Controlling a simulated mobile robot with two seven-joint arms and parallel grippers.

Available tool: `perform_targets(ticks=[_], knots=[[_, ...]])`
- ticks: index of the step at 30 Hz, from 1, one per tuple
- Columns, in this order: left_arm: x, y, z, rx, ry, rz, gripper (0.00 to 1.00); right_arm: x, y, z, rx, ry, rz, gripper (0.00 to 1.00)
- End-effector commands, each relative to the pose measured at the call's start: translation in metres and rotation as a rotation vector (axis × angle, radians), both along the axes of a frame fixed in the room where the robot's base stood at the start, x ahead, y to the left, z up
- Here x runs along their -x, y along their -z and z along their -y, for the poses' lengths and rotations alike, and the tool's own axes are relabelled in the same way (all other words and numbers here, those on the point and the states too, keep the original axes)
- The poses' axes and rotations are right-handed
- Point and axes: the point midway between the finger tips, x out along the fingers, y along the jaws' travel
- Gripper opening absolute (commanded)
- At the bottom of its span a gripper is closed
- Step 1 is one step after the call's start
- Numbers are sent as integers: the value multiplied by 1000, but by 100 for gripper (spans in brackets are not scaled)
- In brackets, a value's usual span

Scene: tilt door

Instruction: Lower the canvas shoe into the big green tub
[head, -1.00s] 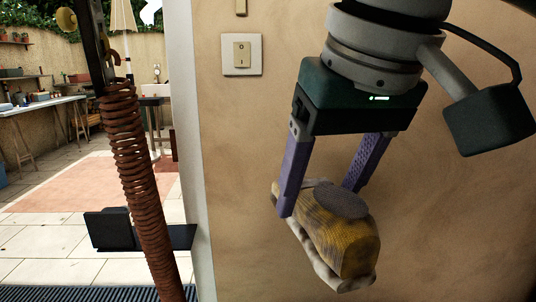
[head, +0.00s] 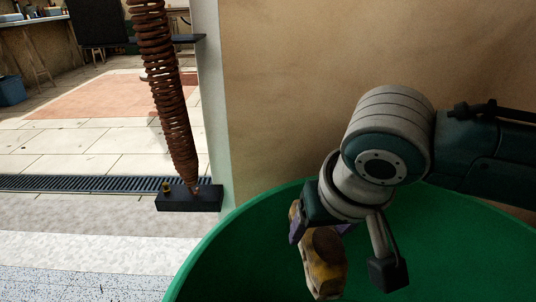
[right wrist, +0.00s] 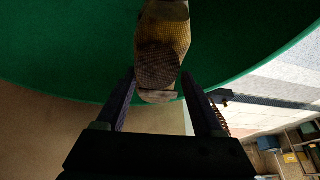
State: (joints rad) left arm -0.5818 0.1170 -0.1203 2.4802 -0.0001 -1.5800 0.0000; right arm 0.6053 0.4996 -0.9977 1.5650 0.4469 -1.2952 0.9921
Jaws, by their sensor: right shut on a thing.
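The canvas shoe (head: 325,265), yellow-brown with a dark patch, is held in my right gripper (head: 318,231), whose purple fingers are partly hidden by the wrist. The big green tub (head: 460,250) fills the lower right of the head view. The shoe shows against its green inside, within the rim's outline; how deep it hangs is hard to tell. In the right wrist view the shoe (right wrist: 165,50) sits between the fingers (right wrist: 160,92), with the tub's green inside (right wrist: 60,50) behind it. My left gripper is not in view.
A tan wall (head: 300,90) stands behind the tub. A rusty coil spring (head: 168,90) runs down to a dark bracket (head: 190,198) at the door opening, left of the tub. Beyond lie a floor drain (head: 80,184) and open paving.

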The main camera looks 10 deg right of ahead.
Motion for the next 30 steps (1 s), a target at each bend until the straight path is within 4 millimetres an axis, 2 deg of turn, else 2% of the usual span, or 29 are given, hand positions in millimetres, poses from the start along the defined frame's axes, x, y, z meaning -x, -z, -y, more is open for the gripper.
perform_targets(ticks=[1, 11, 18, 21, 24, 27, 30], knots=[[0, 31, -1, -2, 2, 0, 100, 6, 43, 2, 0, 0, -6, 8], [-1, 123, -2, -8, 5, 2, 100, 41, 203, 16, 12, -26, -5, 8], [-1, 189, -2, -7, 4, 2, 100, 81, 314, 25, 22, -68, -6, 8], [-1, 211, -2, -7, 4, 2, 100, 99, 353, 29, 22, -88, -6, 8], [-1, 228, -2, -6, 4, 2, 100, 114, 382, 31, 25, -110, -7, 8], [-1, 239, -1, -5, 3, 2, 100, 125, 401, 32, 25, -125, -8, 8], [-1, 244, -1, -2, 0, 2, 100, 132, 411, 33, 25, -135, -8, 8]])
